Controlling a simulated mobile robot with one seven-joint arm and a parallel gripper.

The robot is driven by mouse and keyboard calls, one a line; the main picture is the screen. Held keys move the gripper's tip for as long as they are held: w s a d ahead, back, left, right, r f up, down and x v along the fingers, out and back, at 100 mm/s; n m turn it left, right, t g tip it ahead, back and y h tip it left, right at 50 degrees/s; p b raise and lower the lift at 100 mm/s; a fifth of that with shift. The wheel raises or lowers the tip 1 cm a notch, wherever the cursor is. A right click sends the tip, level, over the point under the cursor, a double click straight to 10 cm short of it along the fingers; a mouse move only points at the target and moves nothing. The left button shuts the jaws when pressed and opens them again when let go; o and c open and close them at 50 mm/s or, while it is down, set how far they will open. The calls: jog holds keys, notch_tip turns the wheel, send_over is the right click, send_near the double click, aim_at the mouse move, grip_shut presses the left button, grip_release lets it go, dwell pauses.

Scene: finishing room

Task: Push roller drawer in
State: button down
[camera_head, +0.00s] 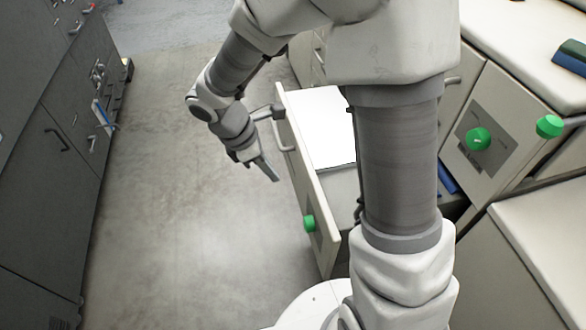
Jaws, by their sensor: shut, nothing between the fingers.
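An open drawer (322,226) sticks out from the pale cabinet on the right, in the middle of the head view. Its white front panel has a bar handle and a green knob (309,223). A white flat surface (322,125) shows at the drawer's far part; whether rollers lie inside cannot be told, as my arm hides much of it. My gripper (270,172) is shut and empty, left of the drawer front, pointing down and to the right. It looks apart from the panel, with a small gap of floor between.
Another cabinet front with a green knob (478,139) stands at right, and a second green knob (549,126) beside it. A blue item (448,180) shows in an opening behind my arm. Dark cabinets (45,150) line the left. The grey floor (180,220) between is clear.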

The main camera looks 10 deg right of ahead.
aim_at(312, 194)
jog(key=d+f+b, duration=0.4)
jog(key=d+f, duration=0.3)
jog(key=f, duration=0.2)
jog(key=shift+d+b, duration=0.3)
jog(key=shift+d, duration=0.55)
jog(key=d+p, duration=0.9)
jog(key=d, duration=1.9)
jog(key=shift+s+d, duration=0.1)
jog(key=shift+d, duration=0.15)
jog(key=shift+d+p, duration=0.35)
jog(key=shift+d, duration=0.35)
jog(key=shift+a+f, duration=0.1)
